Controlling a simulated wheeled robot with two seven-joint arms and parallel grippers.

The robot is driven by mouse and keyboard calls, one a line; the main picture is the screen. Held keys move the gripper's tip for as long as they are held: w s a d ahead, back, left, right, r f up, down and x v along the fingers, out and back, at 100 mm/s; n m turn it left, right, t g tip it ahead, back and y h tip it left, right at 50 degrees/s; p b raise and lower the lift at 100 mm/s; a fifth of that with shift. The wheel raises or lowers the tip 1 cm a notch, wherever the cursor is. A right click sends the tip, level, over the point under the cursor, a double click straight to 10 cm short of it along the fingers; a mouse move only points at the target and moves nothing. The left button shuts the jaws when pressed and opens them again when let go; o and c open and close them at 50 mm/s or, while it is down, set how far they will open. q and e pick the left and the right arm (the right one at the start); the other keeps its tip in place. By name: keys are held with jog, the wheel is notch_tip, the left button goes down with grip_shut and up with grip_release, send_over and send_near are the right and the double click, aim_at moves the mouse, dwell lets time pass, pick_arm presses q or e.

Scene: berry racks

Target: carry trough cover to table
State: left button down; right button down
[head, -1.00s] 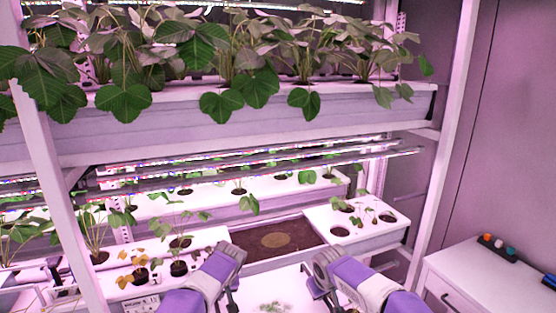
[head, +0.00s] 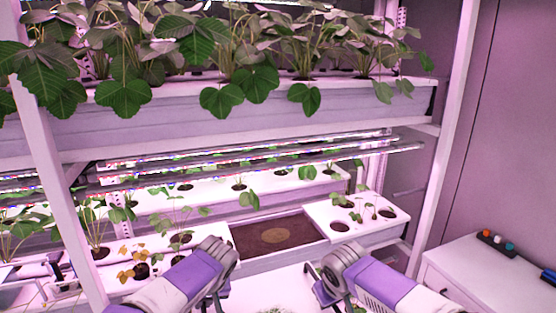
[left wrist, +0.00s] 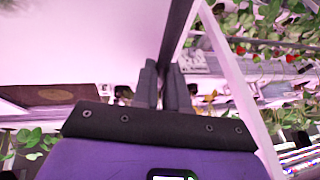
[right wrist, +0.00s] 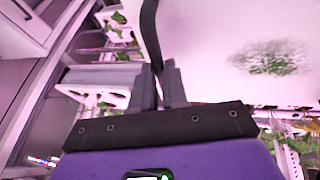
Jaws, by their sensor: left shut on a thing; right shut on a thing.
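The trough cover (head: 268,298) is a white panel at the bottom middle of the head view, held between my two grippers. My left gripper (head: 216,298) is shut on its left edge, and my right gripper (head: 318,288) is shut on its right edge. The cover also shows as a broad white sheet in the left wrist view (left wrist: 85,40) and in the right wrist view (right wrist: 205,35), where it bears a green leafy patch. Its near part is cut off in the head view. The white table (head: 490,270) stands at the lower right.
The open trough (head: 275,240) with a brown inside lies on the lower rack beyond the cover. White planted covers flank it. A rack post (head: 447,140) stands between the rack and the table. Small coloured items (head: 497,243) lie at the table's back edge.

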pick_arm(q)
jog(key=shift+s+r, duration=0.25)
jog(key=shift+s, duration=0.05)
pick_arm(e)
jog(key=shift+s+r, duration=0.25)
jog(key=shift+s, duration=0.05)
pick_arm(q)
jog(key=shift+f, duration=0.1)
pick_arm(e)
jog(key=shift+f, duration=0.1)
